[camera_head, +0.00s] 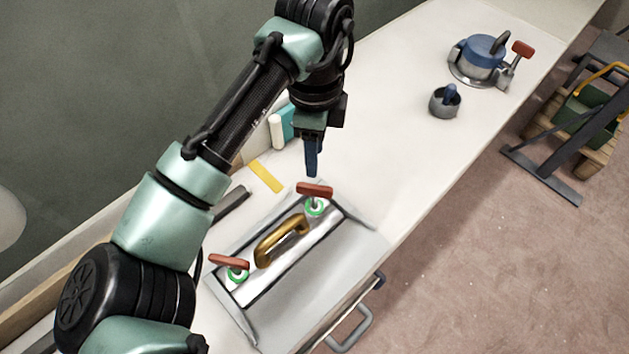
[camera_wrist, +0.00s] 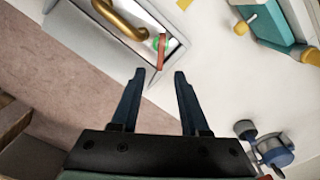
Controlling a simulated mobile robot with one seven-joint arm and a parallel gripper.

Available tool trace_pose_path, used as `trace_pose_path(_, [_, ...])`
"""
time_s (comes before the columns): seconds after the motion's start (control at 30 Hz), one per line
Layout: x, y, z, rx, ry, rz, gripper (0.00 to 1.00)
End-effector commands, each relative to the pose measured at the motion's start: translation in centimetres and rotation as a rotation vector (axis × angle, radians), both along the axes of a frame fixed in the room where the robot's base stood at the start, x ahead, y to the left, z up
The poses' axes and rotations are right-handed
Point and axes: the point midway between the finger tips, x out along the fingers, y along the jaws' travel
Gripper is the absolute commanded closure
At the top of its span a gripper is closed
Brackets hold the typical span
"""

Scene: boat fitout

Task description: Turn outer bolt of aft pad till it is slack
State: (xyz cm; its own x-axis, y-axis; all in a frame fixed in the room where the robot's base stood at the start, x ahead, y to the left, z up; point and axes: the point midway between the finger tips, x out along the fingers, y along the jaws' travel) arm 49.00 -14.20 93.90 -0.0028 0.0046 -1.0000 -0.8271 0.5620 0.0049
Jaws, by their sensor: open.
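A pale metal plate (camera_head: 258,284) with a brass handle (camera_head: 283,240) lies in a grey frame on the bench. A red-handled bolt (camera_head: 314,190) with a green ring sits at its far end, and a second red-handled bolt (camera_head: 229,261) at its near end. I cannot tell which is the outer bolt of the aft pad. My gripper (camera_head: 312,172) points down above the bench, just beyond the far bolt. In the wrist view, my gripper (camera_wrist: 159,74) is open and empty, with the far bolt's red handle (camera_wrist: 161,46) ahead of the fingertips, apart from them. The brass handle (camera_wrist: 120,18) also shows there.
A teal block (camera_head: 290,121), white cylinder (camera_head: 276,132) and yellow strip (camera_head: 265,176) lie along the wall side. A grey cup (camera_head: 445,103) and a blue-topped fixture (camera_head: 482,55) with a red handle stand farther along. The bench between is clear.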

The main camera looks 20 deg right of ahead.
Motion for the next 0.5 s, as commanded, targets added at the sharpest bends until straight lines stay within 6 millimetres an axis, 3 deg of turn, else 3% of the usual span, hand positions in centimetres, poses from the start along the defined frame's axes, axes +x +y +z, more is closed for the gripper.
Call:
trace_pose_path(0.3, [-0.1, 0.0, -6.8, -0.002, 0.001, 0.004, 0.55])
trace_pose_path(0.5, [0.0, 0.0, -9.8, -0.002, -0.001, 0.003, 0.55])
